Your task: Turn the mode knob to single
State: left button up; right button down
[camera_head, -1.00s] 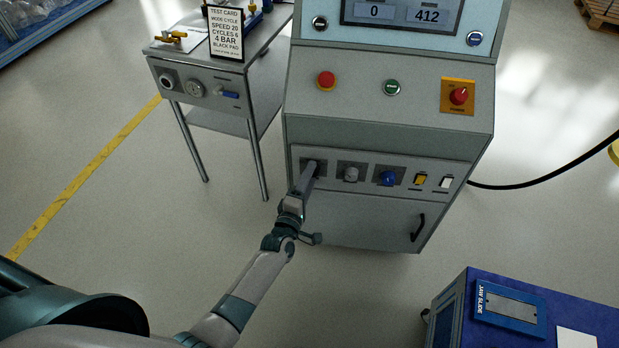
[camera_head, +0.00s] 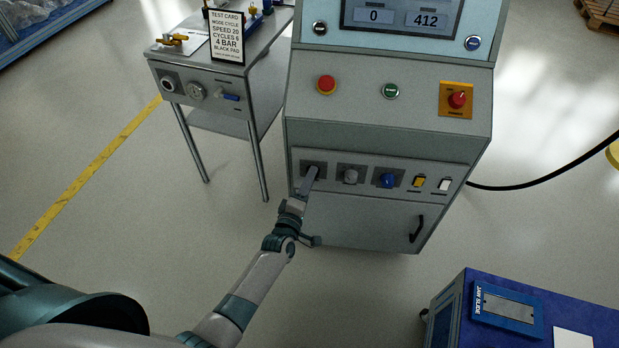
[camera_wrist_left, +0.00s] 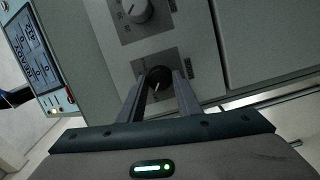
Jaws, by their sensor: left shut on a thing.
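The leftmost knob on the lower panel is dark and round, taken as the mode knob (camera_wrist_left: 159,77). It shows in the left wrist view with a pale pointer line. Its label is too blurred to read. My left gripper (camera_head: 313,172) reaches the grey plate at the panel's left end. In the left wrist view its two fingers stand on either side of the dark knob, shut on it. In the head view the fingers mostly hide this knob. My right gripper is not in view.
A grey knob (camera_head: 351,175) and a blue knob (camera_head: 387,179) sit to the right, then yellow and white switches. A red stop button (camera_head: 326,84) is above. A side cart (camera_head: 197,90) holds a test card (camera_head: 228,36). A blue cabinet (camera_head: 455,310) stands at lower right.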

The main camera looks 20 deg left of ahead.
pick_arm(q)
jog(key=shift+d+r+m+g+y+p, duration=0.1)
jog(key=shift+m+g+y+p, duration=0.15)
jog(key=shift+m+p, duration=1)
jog(key=shift+m+g+y+p, duration=0.15)
jog(key=shift+m+g+p, duration=0.2)
jog(key=shift+m+p, duration=0.9)
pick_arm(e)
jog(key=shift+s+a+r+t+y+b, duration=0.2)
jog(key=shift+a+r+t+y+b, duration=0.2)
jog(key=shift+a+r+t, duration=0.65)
pick_arm(q)
jog(key=shift+m, duration=0.3)
jog(key=o, duration=1)
jog(key=shift+s, duration=0.1)
